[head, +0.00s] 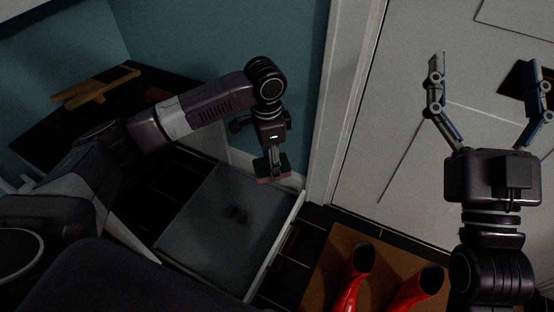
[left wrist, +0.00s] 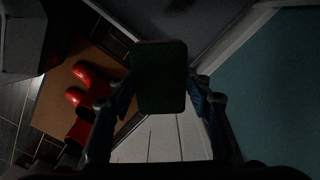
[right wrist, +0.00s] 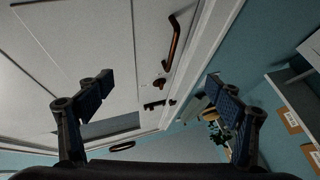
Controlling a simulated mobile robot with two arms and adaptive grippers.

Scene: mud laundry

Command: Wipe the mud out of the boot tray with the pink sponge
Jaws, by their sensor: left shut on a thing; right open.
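The pink sponge (head: 284,166) is in my left gripper (head: 273,158). It shows a dark green face and a thin pinkish lower edge. In the left wrist view the sponge (left wrist: 158,77) shows its green side between the fingers. The grey boot tray (head: 195,225) lies on the floor below and left of my left gripper. A dark mud patch (head: 237,215) lies near the tray's middle. The sponge appears above the tray's far right end; I cannot tell whether it touches. My right gripper (head: 486,100) is open and empty, raised before the white door.
Red boots (head: 355,275) stand on a brown mat (head: 325,270) right of the tray. A dark bench (head: 130,110) with a wooden object (head: 95,88) is at the left. A teal wall and white door frame (head: 335,110) stand close behind my left gripper.

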